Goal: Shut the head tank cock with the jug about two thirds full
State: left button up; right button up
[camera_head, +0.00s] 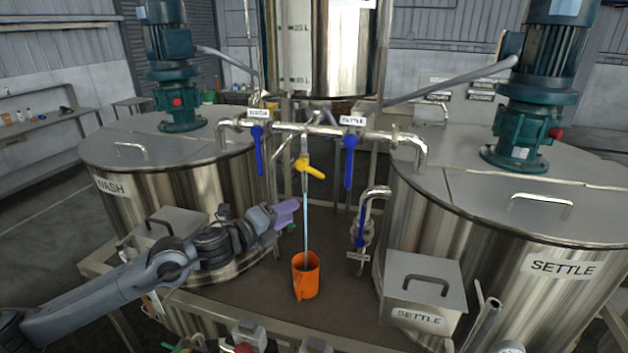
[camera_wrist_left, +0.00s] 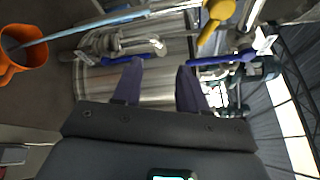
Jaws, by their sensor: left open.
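The head tank cock has a yellow handle (camera_head: 310,168) on the drop pipe below the cross pipe; it also shows in the left wrist view (camera_wrist_left: 214,20). A pale stream of liquid (camera_head: 306,225) runs from the cock's spout straight down into the orange jug (camera_head: 305,279). The jug stands upright on the bench, and its fill level cannot be made out. It also shows at the left wrist view's edge (camera_wrist_left: 24,62). My left gripper (camera_head: 286,212) is open and empty, left of the stream, below the yellow handle and above the jug. My right gripper is not in view.
Blue-handled valves marked WASH (camera_head: 258,148) and SETTLE (camera_head: 349,160) flank the cock. Another blue valve (camera_head: 361,228) sits low on the right. The WASH tank (camera_head: 130,180) and SETTLE tank (camera_head: 480,250) stand either side. The head tank (camera_head: 325,50) is above. The bench (camera_head: 250,297) is clear around the jug.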

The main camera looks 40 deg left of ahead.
pick_arm(q)
jog(key=t, duration=0.1)
send_near(314, 170)
jog(key=shift+m, duration=0.4)
jog(key=w+p, duration=0.2)
jog(key=w, duration=0.2)
jog(key=w+p, duration=0.3)
jog(key=w, duration=0.2)
jog(key=shift+d+f, duration=0.25)
jog(key=shift+w+f, duration=0.15)
jog(key=shift+w, duration=0.45)
